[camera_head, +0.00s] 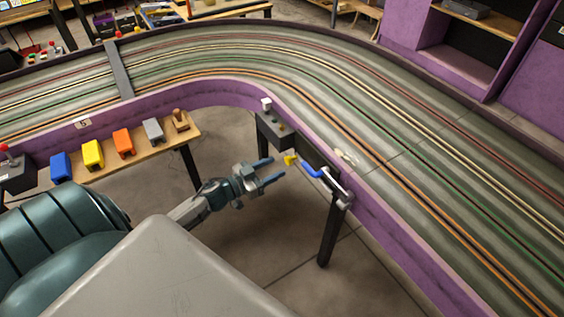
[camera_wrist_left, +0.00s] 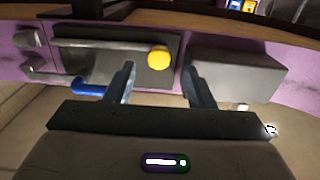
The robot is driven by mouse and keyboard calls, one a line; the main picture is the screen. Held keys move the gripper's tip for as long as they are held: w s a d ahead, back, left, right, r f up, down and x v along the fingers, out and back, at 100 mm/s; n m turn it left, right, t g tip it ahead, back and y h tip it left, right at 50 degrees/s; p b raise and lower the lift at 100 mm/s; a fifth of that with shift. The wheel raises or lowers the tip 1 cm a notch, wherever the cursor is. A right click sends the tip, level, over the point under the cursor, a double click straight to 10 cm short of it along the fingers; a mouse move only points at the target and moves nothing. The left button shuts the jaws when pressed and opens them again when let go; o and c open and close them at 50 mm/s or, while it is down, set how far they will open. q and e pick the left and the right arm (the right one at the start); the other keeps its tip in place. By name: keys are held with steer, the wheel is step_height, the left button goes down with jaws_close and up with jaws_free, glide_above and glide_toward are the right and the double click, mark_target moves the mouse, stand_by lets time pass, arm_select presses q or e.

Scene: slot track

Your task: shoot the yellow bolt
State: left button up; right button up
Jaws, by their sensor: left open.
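The yellow bolt knob (camera_head: 290,160) sits on the end of a grey rod against a dark plate on the purple track wall. In the left wrist view the yellow knob (camera_wrist_left: 158,57) shows between and above my fingers, with its rod (camera_wrist_left: 100,44) running left. My left gripper (camera_head: 269,170) is open and empty, its fingers pointing at the knob from the left with a small gap visible. In the wrist view its fingers (camera_wrist_left: 162,82) stand apart on either side below the knob. My right gripper is not in view.
A blue handle (camera_head: 311,170) sits beside the bolt, also low in the wrist view (camera_wrist_left: 89,90). A dark box (camera_head: 274,131) is next to the plate. A wooden bench (camera_head: 127,149) holds several coloured blocks. The slot track (camera_head: 420,150) curves behind. The floor below is clear.

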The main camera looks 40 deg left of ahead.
mark_target(286, 162)
arm_select(q)
steer(key=shift+x, duration=1.25)
steer(key=shift+w+d, duration=0.35)
steer(key=shift+w, duration=0.25)
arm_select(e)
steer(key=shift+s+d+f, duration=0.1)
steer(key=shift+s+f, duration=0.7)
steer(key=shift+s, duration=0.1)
arm_select(q)
steer(key=shift+c, duration=0.2)
steer(key=shift+p, duration=0.3)
jaws_close()
